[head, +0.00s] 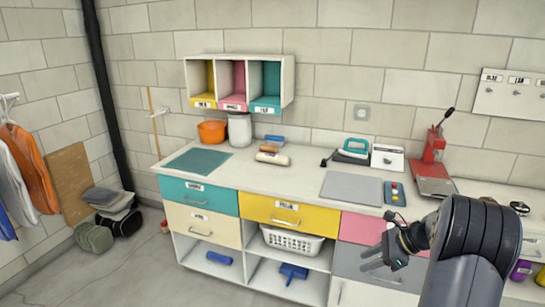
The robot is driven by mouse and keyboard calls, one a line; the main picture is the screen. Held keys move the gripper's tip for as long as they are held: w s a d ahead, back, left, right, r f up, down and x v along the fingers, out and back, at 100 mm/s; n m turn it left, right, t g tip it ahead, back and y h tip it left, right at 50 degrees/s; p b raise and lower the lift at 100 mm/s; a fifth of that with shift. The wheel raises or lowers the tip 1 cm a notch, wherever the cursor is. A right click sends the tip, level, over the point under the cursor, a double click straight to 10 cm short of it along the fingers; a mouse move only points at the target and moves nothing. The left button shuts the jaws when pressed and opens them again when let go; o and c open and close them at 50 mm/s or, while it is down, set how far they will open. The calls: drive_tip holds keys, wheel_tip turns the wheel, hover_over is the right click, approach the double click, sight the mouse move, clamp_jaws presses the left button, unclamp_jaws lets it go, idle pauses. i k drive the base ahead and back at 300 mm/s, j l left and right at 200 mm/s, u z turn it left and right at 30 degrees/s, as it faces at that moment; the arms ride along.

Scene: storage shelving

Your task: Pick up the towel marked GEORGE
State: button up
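I cannot read the name GEORGE anywhere; the labels are too small. A cream rolled item (272,158), possibly a towel, lies on the white counter, with a small pale label-like patch beside it. A blue item (275,140) lies behind it. Another blue roll (219,257) and a blue item (293,271) lie in the open lower compartments. My gripper (367,261) is at the right, in front of the grey drawer front and below the counter top. Its fingers look apart, with nothing visible between them. It is well away from the cream roll.
The counter (313,172) also carries a teal mat (195,161), an orange bowl (212,132), a grey board (351,188) and a red press (434,147). Wall cubbies (240,82) hang above. A white basket (292,241) sits below the yellow drawer (290,213). The floor at left front is clear.

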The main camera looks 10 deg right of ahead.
sight(274, 158)
drive_tip(key=i+j, duration=0.15)
drive_tip(key=i, duration=0.4)
drive_tip(key=i+j, duration=0.1)
drive_tip(key=i, duration=0.45)
drive_tip(key=i+j, duration=0.15)
drive_tip(key=i, duration=0.4)
drive_tip(key=i+j+z, duration=0.1)
drive_tip(key=i, duration=0.45)
drive_tip(key=i+j, duration=0.2)
drive_tip(key=i, duration=0.4)
